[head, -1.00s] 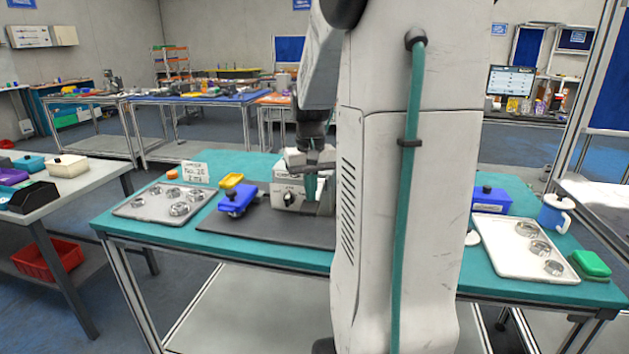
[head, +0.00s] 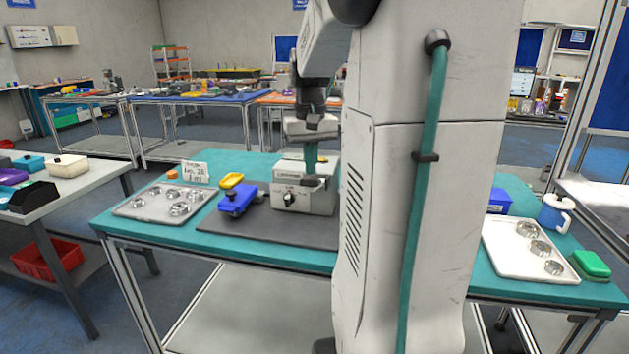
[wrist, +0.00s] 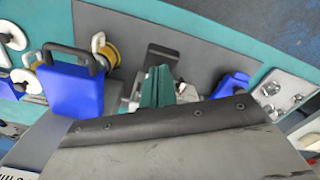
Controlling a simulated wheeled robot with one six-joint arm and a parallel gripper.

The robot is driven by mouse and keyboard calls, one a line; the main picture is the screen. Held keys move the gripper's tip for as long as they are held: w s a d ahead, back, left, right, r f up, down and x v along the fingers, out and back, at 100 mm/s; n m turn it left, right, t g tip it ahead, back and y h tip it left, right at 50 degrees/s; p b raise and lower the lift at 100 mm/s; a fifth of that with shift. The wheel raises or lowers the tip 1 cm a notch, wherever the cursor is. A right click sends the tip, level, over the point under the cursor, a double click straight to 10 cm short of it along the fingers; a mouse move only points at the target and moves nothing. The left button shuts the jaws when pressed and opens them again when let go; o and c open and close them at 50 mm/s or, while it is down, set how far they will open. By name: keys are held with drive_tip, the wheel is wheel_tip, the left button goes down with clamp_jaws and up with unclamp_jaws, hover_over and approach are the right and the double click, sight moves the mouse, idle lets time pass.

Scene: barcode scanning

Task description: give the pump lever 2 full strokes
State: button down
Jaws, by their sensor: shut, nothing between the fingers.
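A grey box-shaped device (head: 303,199) with a black knob on its front stands on the dark mat. I take it for the pump, but I cannot clearly make out its lever. My gripper (head: 311,168) points down just above the device's top, with its teal fingers shut and empty. In the wrist view, the teal fingers (wrist: 158,87) are together in front of a dark bracket-like part (wrist: 160,54), which may be the lever. Whether they touch it cannot be told. My wrist housing hides much of the device there.
On the teal table, a blue tool (head: 237,199) and a yellow piece (head: 231,180) lie left of the device. A metal tray (head: 150,203) holds round parts at the left. A white tray (head: 500,262) is at the right. A blue handled block (wrist: 72,90) shows in the wrist view.

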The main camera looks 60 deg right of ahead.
drive_tip(key=shift+r, duration=0.25)
idle(0.3)
drive_tip(key=shift+r, duration=2)
drive_tip(key=shift+f, duration=0.15)
drive_tip(key=s+a+f+n, duration=0.2)
drive_tip(key=s+a, duration=0.2)
drive_tip(key=a, duration=0.6)
drive_tip(key=s+a+f+n+t, duration=0.1)
drive_tip(key=s+a+f+n, duration=0.2)
drive_tip(key=a, duration=0.7)
drive_tip(key=s+a+f+n, duration=0.2)
drive_tip(key=s+a, duration=0.3)
drive_tip(key=a, duration=0.5)
drive_tip(key=shift+s+a+f+n, duration=0.15)
drive_tip(key=shift+s+f+n, duration=0.15)
drive_tip(key=shift+f, duration=0.1)
